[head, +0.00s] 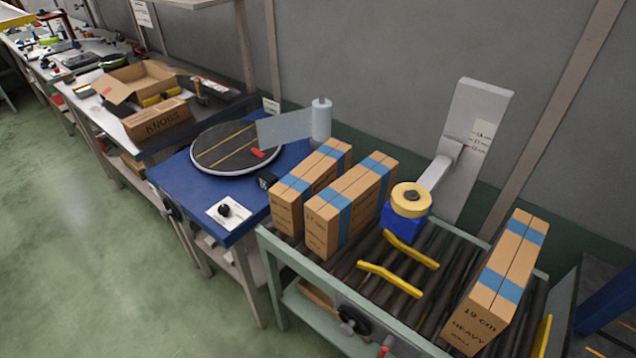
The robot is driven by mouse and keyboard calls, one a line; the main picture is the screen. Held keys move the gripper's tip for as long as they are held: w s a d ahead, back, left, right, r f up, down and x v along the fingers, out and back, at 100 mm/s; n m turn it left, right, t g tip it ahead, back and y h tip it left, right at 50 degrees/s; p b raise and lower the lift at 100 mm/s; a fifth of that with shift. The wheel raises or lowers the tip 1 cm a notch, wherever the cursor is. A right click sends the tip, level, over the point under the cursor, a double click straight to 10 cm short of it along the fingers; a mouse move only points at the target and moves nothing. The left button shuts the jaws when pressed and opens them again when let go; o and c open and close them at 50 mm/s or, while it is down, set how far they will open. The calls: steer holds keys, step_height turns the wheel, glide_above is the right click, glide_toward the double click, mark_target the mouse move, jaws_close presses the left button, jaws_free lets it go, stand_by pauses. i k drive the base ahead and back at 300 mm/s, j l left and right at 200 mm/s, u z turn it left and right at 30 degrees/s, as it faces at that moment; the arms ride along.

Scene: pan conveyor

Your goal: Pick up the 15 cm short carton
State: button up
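Three brown cartons with blue tape bands stand upright on the roller conveyor (345,292). The left carton (286,214) is at the conveyor's left end and looks the shortest; its front label is too small to read. The middle carton (322,233) stands close beside it on the right, is a little taller, and its label seems to read 17 cm. The right carton (474,322) is apart at the far right and is marked 19 cm HEAVY. My gripper is not in view.
A blue tape head with a yellow roll (410,200) hangs from a grey post (470,150) right of the middle carton. Yellow guide bars (391,279) lie below it. A blue table (182,180) with a round turntable (220,148) adjoins the left. Green floor in front is clear.

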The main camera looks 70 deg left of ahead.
mark_target(288, 197)
steer(key=u, duration=2.55)
steer(key=i+j+z, duration=0.1)
steer(key=j, duration=0.2)
steer(key=i+j+z, duration=0.1)
steer(key=j, duration=0.25)
steer(key=i+j+z, duration=0.1)
steer(key=i+j, duration=0.15)
steer(key=i+j+z, duration=0.1)
steer(key=j, duration=0.3)
steer(key=i+j+z, duration=0.1)
steer(key=j, duration=0.25)
